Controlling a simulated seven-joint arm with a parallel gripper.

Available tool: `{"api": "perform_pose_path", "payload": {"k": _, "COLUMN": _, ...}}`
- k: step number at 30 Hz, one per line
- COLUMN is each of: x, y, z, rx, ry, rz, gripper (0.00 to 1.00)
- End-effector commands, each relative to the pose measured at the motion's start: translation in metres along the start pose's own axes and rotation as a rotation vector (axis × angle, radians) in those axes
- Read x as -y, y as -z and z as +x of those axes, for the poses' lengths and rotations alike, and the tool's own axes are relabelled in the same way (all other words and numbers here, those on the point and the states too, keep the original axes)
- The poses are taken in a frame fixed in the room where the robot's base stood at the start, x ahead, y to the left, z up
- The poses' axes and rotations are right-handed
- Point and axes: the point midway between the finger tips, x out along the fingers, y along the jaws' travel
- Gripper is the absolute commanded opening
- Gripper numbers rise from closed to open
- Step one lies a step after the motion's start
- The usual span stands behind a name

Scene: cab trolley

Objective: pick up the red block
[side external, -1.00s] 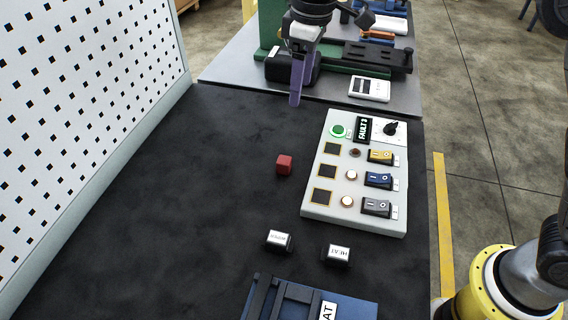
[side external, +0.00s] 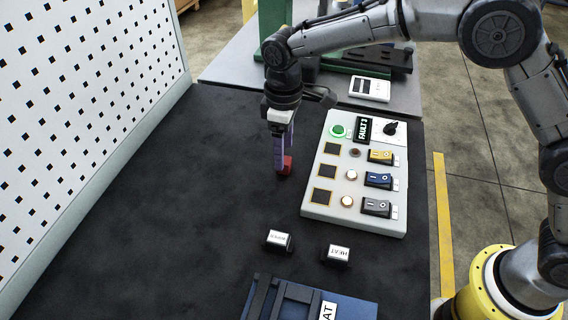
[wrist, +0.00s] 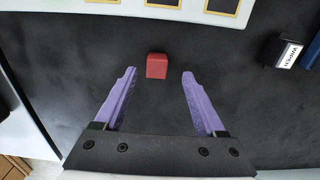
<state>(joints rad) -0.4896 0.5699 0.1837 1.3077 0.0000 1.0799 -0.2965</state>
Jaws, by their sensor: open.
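The red block (side external: 286,166) sits on the dark mat, left of the control panel, partly hidden by my gripper's purple fingers in the side view. My gripper (side external: 281,168) points down beside it, close to the mat. In the wrist view the red block (wrist: 157,66) lies just beyond the fingertips, about midway across the gap. My gripper (wrist: 157,74) is open and empty in that view, with both purple fingers apart. I cannot tell whether a finger touches the block.
The control panel (side external: 330,195) with switches and buttons stands just right of the block. Two small labelled blocks (side external: 278,241) (side external: 337,254) and a blue tray (side external: 262,300) lie nearer the front. A white perforated board (side external: 90,110) rises at left. The mat left of the block is clear.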

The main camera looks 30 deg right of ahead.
Motion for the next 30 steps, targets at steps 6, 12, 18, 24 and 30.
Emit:
{"api": "perform_pose_path", "payload": {"k": 6, "x": -0.004, "y": 0.000, "z": 0.032, "rx": 0.003, "ry": 0.000, "rz": 0.001, "gripper": 0.72}}
{"api": "perform_pose_path", "payload": {"k": 12, "x": -0.004, "y": 0.001, "z": 0.045, "rx": 0.000, "ry": -0.002, "rz": 0.001, "gripper": 0.72}}
{"api": "perform_pose_path", "payload": {"k": 18, "x": -0.004, "y": 0.001, "z": 0.045, "rx": 0.000, "ry": -0.002, "rz": 0.001, "gripper": 0.71}}
{"api": "perform_pose_path", "payload": {"k": 24, "x": -0.004, "y": 0.001, "z": 0.044, "rx": 0.000, "ry": -0.002, "rz": 0.001, "gripper": 0.35}}
{"api": "perform_pose_path", "payload": {"k": 30, "x": -0.004, "y": 0.001, "z": 0.044, "rx": 0.000, "ry": -0.002, "rz": 0.001, "gripper": 0.00}}
